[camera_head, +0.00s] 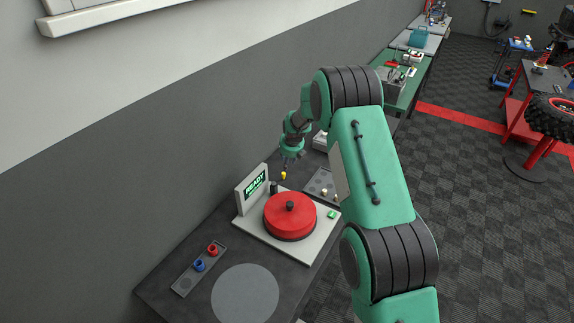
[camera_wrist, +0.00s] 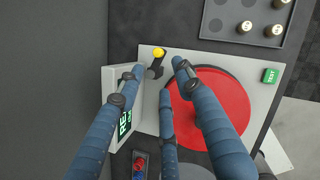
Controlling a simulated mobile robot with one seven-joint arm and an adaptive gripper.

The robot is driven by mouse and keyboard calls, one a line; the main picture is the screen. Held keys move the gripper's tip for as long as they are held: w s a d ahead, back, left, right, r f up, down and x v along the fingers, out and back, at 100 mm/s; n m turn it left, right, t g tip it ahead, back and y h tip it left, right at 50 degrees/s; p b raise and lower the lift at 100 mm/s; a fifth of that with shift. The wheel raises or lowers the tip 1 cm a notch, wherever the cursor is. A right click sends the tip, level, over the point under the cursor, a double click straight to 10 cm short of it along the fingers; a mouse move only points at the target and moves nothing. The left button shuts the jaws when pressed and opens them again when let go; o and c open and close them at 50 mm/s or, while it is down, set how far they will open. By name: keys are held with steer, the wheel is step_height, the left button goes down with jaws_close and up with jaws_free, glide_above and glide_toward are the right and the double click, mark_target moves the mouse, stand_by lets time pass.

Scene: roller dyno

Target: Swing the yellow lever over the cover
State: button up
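The yellow lever (camera_head: 283,175) is a short dark stick with a yellow knob at the back of a light base plate. In the wrist view its yellow knob (camera_wrist: 159,53) shows uncovered, beside the red cover. The round red cover (camera_head: 290,213) with a dark centre knob sits on the plate; it also shows in the wrist view (camera_wrist: 222,100), partly hidden by my fingers. The lever is not across the cover. My gripper (camera_head: 291,158) is above the lever, its blue fingers (camera_wrist: 158,75) spread and empty. I cannot tell whether any finger touches the lever.
An upright READY display (camera_head: 254,185) stands left of the cover. A green TEST button (camera_wrist: 271,75) is on the plate's right side. A tray with pale pieces (camera_head: 322,184) lies behind. A holder with red and blue pieces (camera_head: 199,268) and a grey disc (camera_head: 245,294) lie in front.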

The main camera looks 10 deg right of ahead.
steer(key=shift+r, duration=0.1)
steer(key=shift+c, duration=0.5)
jaws_close()
steer(key=w+a+m+b, duration=0.1)
steer(key=w+m+b, duration=0.3)
steer(key=m, duration=1.1)
steer(key=w+a+f+m+g+y+b, duration=0.1)
steer(key=w+m+b, duration=0.3)
steer(key=m, duration=1.2)
steer(key=shift+w+a+f+m+b, duration=0.15)
steer(key=shift+w+f+m+b, duration=0.15)
steer(key=shift+b, duration=0.3)
